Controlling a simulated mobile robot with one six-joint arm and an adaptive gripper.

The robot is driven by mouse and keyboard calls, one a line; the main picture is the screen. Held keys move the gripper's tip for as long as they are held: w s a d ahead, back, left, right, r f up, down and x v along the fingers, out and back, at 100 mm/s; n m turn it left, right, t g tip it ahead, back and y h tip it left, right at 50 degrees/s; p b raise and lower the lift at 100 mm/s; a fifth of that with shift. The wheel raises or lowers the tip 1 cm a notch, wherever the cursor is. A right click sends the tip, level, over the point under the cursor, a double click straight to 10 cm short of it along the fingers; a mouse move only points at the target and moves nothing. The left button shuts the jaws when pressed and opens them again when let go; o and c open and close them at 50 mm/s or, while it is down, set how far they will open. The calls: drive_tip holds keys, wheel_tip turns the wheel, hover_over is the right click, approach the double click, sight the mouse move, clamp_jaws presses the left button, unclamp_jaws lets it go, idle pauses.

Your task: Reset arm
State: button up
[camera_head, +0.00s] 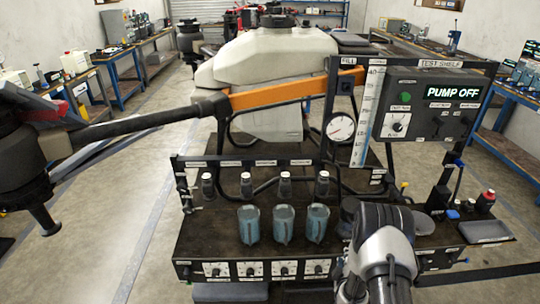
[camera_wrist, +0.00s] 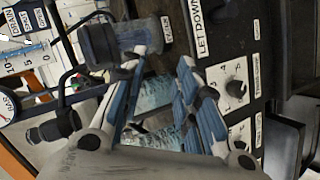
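My arm reaches in from the lower right of the head view, over the front right of the dark test bench (camera_head: 215,240). My gripper (camera_wrist: 164,58) fills the middle of the wrist view. Its blue-padded fingers are spread apart, and I see nothing clamped between them. Bluish clear cups (camera_wrist: 155,92) show beyond and between the fingers. In the head view three blue cups, the left (camera_head: 249,224), middle (camera_head: 283,225) and right (camera_head: 317,223), stand upright in a row on the bench. The fingertips are mostly hidden behind my wrist there.
A black nozzle rail (camera_head: 250,160) runs behind the cups. A panel with a display reading PUMP OFF (camera_head: 453,92) and a pressure gauge (camera_head: 340,128) stands at the back right. An orange and black drone arm (camera_head: 290,92) crosses above the bench. Floor is open at left.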

drive_tip(key=a+r+m+g+y, duration=0.1)
drive_tip(key=a+r+m, duration=0.15)
drive_tip(key=r, duration=0.95)
drive_tip(key=a+r+m+g+y, duration=0.1)
drive_tip(key=a+r+m+g, duration=0.15)
drive_tip(key=r, duration=0.85)
drive_tip(key=s+a+r+m+y, duration=0.15)
drive_tip(key=s+a+r, duration=0.35)
drive_tip(key=s+r, duration=0.55)
drive_tip(key=s+a+r+m+g, duration=0.1)
drive_tip(key=s+r+m+g, duration=0.1)
drive_tip(key=s, duration=1)
drive_tip(key=s+a+r+m+g, duration=0.2)
drive_tip(key=s+r, duration=0.2)
drive_tip(key=s, duration=0.9)
drive_tip(key=shift+s+r, duration=0.2)
drive_tip(key=shift+r, duration=0.1)
